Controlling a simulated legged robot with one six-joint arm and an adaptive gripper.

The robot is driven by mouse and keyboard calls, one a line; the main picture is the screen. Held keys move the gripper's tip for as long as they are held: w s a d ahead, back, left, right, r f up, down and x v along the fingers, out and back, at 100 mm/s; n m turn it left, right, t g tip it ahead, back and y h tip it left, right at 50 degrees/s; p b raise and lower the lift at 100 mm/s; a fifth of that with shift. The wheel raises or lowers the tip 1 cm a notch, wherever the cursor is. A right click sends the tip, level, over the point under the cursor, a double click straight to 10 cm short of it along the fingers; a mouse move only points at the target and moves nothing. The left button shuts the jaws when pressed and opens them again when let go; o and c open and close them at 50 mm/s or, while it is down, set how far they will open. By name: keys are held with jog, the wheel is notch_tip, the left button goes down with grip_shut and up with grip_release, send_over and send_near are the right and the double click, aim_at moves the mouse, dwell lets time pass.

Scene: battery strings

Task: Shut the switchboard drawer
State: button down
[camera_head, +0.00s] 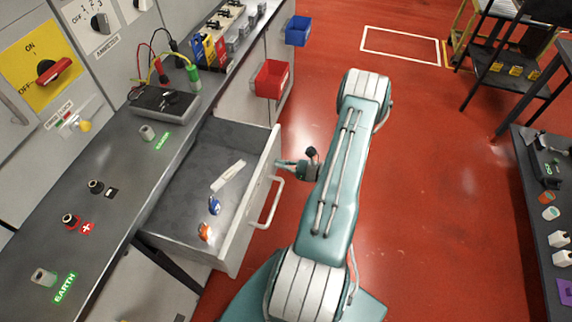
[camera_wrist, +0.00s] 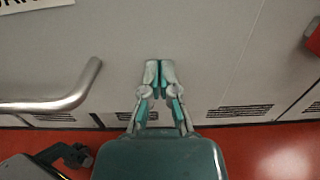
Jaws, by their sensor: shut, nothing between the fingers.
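The switchboard drawer (camera_head: 247,215) is pulled out from under the grey counter in the head view. Inside it lie a white strip, a blue item and an orange item. The drawer handle (camera_head: 267,203) is a pale bar on its front; it also shows at the left in the wrist view (camera_wrist: 50,104). My gripper (camera_head: 280,169) is at the drawer front, beyond the handle's far end. In the wrist view my gripper (camera_wrist: 159,66) has its fingertips together and empty, in front of the grey drawer face. I cannot tell whether they touch it.
A red bin (camera_head: 271,79) and a blue bin (camera_head: 298,31) hang on the cabinet side beyond the drawer. A dark table (camera_head: 540,200) with small items stands at the right. The red floor between is clear.

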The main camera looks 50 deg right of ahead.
jog(key=x, duration=2.3)
jog(key=shift+w+a, duration=0.2)
jog(key=shift+w, duration=0.1)
jog(key=shift+w+a+r, duration=0.1)
jog(key=shift+w, duration=0.25)
jog(key=shift+s+d, duration=0.2)
jog(key=v, duration=1.3)
jog(key=shift+d+f, duration=0.15)
jog(key=shift+f, duration=0.05)
jog(key=shift+s, duration=0.45)
jog(key=shift+r, duration=0.1)
